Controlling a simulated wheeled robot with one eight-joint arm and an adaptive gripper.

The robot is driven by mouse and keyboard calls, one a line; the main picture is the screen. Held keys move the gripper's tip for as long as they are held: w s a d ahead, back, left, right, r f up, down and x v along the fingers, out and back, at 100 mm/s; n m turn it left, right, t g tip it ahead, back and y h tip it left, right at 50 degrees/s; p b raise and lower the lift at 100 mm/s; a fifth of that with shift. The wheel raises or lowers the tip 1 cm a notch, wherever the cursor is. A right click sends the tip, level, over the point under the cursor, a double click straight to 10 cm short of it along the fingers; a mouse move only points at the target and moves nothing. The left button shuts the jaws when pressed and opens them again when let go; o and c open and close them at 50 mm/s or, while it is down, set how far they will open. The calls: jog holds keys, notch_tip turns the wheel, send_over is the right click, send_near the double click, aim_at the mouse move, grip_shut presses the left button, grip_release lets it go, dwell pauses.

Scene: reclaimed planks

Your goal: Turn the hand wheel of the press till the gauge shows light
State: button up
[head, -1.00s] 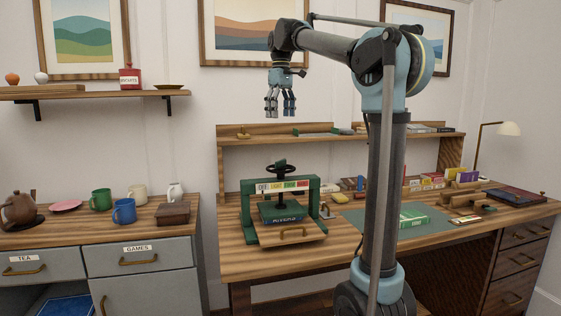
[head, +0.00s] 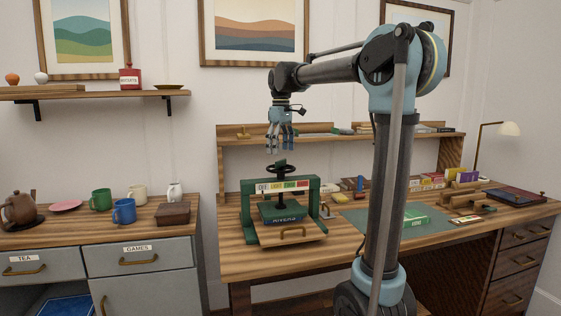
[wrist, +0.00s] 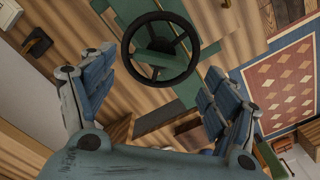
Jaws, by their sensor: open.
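The green press (head: 247,200) stands on the desk with a dark blue book (head: 283,218) in it. My gripper (head: 280,146) points down just above the wheel, open and empty. In the wrist view the wheel (wrist: 183,70) shows beyond and between the spread fingers (wrist: 158,105), apart from them.
A shelf (head: 340,142) runs behind the press at the back of the desk. Mugs and a teapot (head: 19,209) stand on the left cabinet. Bare desk lies left of the press.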

aim_at(281, 160)
jog(key=shift+f, duration=2.1)
jog(key=c, duration=1.1)
